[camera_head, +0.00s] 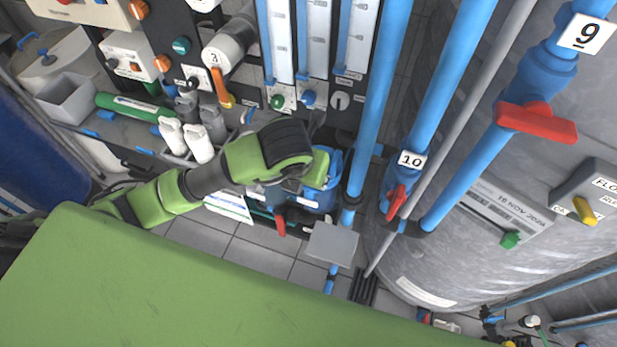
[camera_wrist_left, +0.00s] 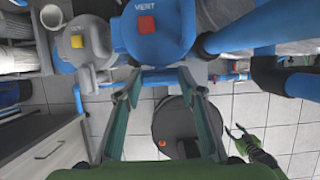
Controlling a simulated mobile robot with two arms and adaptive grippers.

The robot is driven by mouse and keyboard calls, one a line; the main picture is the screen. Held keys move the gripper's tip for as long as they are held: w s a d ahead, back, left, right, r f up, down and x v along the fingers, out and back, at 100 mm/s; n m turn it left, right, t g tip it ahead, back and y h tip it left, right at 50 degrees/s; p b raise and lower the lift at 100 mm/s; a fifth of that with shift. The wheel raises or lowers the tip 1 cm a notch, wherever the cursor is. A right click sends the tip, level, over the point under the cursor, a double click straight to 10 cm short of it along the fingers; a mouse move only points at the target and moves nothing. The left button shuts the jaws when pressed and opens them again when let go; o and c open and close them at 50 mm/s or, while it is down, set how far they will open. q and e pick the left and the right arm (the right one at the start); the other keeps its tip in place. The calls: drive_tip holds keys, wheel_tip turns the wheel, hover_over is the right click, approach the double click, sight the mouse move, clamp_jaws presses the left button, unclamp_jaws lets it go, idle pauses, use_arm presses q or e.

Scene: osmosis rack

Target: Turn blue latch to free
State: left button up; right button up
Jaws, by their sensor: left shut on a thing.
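My left gripper (camera_wrist_left: 158,84) is seen from behind in the left wrist view. I cannot tell which blue part is the latch, as the fingers hide the contact. In the head view my left arm hides the fingers, and blue housings (camera_head: 327,168) show just beyond it.
Blue pipes and a steel tank (camera_head: 450,260) stand to the right of my left arm. A red lever (camera_head: 280,222) hangs below it.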

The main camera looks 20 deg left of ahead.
idle(0.4)
use_arm(q)
drive_tip(key=o, duration=1.1)
drive_tip(key=v, duration=1.2)
